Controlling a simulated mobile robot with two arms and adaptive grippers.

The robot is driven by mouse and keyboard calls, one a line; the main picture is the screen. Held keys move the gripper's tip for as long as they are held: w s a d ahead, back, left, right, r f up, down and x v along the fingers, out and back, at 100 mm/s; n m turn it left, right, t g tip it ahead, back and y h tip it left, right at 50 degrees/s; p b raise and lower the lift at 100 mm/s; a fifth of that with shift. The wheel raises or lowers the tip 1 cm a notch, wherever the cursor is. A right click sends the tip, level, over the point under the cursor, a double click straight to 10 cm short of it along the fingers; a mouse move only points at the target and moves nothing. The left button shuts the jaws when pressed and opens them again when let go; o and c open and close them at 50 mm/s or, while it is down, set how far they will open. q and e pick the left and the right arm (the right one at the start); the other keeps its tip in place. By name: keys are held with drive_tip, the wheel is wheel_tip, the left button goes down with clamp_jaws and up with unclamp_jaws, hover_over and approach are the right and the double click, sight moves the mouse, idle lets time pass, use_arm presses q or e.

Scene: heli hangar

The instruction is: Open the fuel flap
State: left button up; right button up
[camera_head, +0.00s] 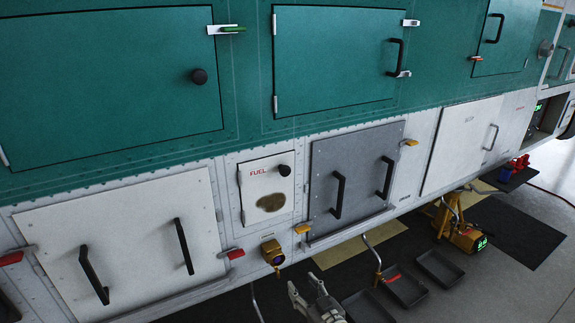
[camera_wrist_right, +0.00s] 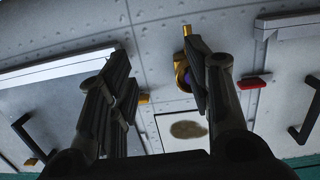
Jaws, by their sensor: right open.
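The fuel flap (camera_head: 267,188) is a small white panel marked FUEL on the white lower side of the helicopter. It has a round black knob (camera_head: 284,170) at its upper right and a brown stain below, and it looks closed. In the right wrist view the flap (camera_wrist_right: 170,143) shows low in the middle with its stain, partly hidden by my gripper. My right gripper (camera_head: 308,287) is below the flap and to its right in the head view, apart from it. Its fingers (camera_wrist_right: 160,75) are spread and empty. My left gripper is not in view.
A yellow-ringed fitting (camera_head: 272,253) sits just below the flap. A grey panel with two black handles (camera_head: 352,178) is to its right, a white panel with two handles (camera_head: 130,245) to its left. Black trays (camera_head: 405,287) and a yellow device (camera_head: 462,235) stand on the floor.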

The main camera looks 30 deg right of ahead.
wheel_tip(320, 180, up, 17)
drive_tip(key=w+t+p, duration=0.1)
drive_tip(key=w+t, duration=0.1)
drive_tip(key=t, duration=0.2)
drive_tip(key=t+p, duration=0.1)
drive_tip(key=t, duration=0.1)
approach(287, 173)
drive_tip(key=shift+y, duration=0.3)
drive_tip(key=p+x, duration=0.2)
drive_tip(key=x, duration=0.5)
drive_tip(key=shift+w+r+p, duration=0.25)
drive_tip(key=shift+r+p, duration=0.05)
drive_tip(key=shift+x, duration=0.85)
drive_tip(key=shift+f, duration=0.1)
drive_tip(key=shift+c, duration=0.3)
clamp_jaws()
